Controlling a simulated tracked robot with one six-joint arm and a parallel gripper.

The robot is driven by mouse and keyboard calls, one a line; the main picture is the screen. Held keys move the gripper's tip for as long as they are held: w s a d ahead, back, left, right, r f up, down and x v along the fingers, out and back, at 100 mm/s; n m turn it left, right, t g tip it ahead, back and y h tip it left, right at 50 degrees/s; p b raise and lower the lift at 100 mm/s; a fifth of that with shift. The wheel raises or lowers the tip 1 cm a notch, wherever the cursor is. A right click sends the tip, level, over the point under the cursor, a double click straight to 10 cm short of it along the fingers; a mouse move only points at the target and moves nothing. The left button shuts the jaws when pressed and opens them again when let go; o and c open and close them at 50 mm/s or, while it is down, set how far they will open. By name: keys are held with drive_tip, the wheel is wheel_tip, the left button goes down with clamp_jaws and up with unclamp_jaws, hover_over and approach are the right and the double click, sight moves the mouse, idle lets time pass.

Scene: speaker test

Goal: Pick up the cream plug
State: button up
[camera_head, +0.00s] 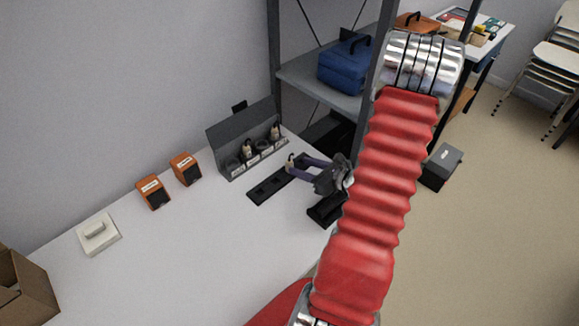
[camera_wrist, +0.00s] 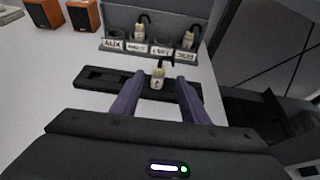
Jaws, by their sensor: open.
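The cream plug (camera_wrist: 158,78) stands upright at the black strip on the table, with a dark cable curling from its top. In the head view the plug (camera_head: 290,161) shows small at the tips of my gripper. My gripper (camera_wrist: 155,90) is open, with its two purple-grey fingers on either side of the plug's near side. In the head view my gripper (camera_head: 297,163) reaches left over the black strip (camera_head: 263,190). I cannot tell whether the fingers touch the plug. Two other cream plugs (camera_wrist: 143,30) (camera_wrist: 187,39) stand in the labelled grey rack (camera_wrist: 205,57) behind.
Two orange speakers (camera_head: 154,192) (camera_head: 186,168) stand left of the rack. A white block with a handle (camera_head: 98,233) and a cardboard box (camera_head: 22,290) are farther left. A shelf with a blue bag (camera_head: 343,67) rises behind. The table's front middle is clear.

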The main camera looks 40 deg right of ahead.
sight(292, 163)
drive_tip(key=shift+x, duration=2.3)
drive_tip(key=shift+r, duration=0.1)
drive_tip(key=shift+c, duration=0.2)
clamp_jaws()
